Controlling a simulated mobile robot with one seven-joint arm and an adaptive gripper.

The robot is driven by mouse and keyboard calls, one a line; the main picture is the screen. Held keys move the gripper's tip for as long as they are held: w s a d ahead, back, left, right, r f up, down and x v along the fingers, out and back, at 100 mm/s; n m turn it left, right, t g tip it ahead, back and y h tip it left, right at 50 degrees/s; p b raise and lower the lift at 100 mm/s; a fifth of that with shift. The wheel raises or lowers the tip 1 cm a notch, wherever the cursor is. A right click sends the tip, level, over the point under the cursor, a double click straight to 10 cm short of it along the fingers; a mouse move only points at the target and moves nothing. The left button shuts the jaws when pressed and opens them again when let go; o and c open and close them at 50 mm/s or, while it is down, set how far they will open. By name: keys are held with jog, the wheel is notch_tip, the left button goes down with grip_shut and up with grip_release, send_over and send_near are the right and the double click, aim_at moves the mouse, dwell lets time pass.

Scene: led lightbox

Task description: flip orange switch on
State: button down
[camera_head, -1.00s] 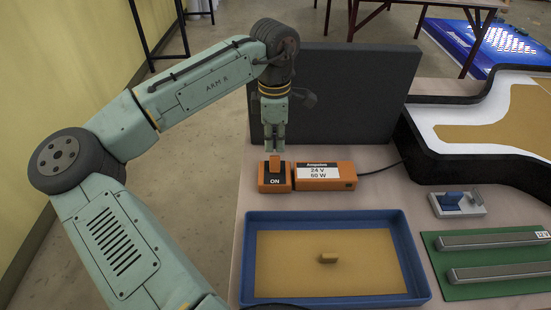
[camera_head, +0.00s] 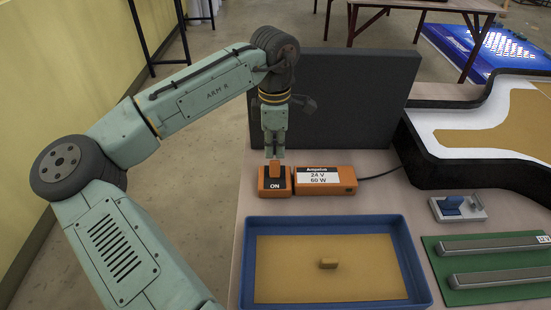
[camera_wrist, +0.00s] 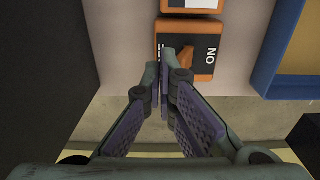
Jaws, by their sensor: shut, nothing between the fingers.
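The orange switch (camera_head: 275,185) is a small box with a dark top plate and an orange rocker lever. White "ON" lettering shows on its near side. It also shows in the wrist view (camera_wrist: 204,65), where the lever (camera_wrist: 184,59) stands up from the plate. My gripper (camera_head: 274,157) is shut and empty, pointing down just behind and above the lever. In the wrist view, my fingertips (camera_wrist: 160,73) are close beside the lever and cover part of the plate's other lettering. I cannot tell whether they touch the lever.
An orange power supply (camera_head: 325,178) adjoins the switch on the right, with a dark cable. A dark upright panel (camera_head: 350,100) stands close behind my gripper. A blue-rimmed tray (camera_head: 240,265) lies in front.

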dwell(0.4)
jog(key=shift+s, duration=1.35)
jog(key=shift+w+f+p, duration=0.1)
jog(key=shift+w+p, duration=0.5)
notch_tip(320, 180, up, 3)
jog(key=shift+w+f+p, duration=0.1)
jog(key=shift+f+p, duration=0.1)
jog(key=shift+p, duration=1)
jog(key=shift+r, duration=2.3)
